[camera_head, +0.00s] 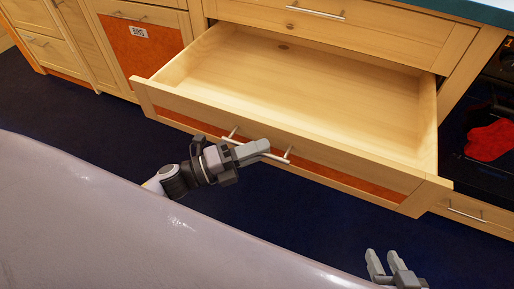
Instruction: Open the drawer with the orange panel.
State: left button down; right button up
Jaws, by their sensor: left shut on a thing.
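The drawer (290,148) with the orange panel stands pulled well out of the wooden cabinet. Its light wood inside is empty. The orange panel (335,174) shows on its front, below the top rail. A metal bar handle (280,160) sits on that front. My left gripper (254,150) is shut on the handle at its left part, and its fingers hide some of the bar. My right gripper (387,264) is at the bottom edge, well apart from the drawer, with its two fingers spread and nothing between them.
A shut drawer (350,30) lies above the open one. An orange door labelled BINS (142,45) is at the left. A red cloth (489,140) hangs at the dark oven on the right. Dark blue floor (300,215) is clear before the drawer.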

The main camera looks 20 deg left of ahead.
pick_arm(q)
jog(key=c, duration=1.2)
grip_release()
jog(key=v, duration=0.7)
jog(key=shift+a, duration=0.1)
jog(key=shift+s, duration=0.1)
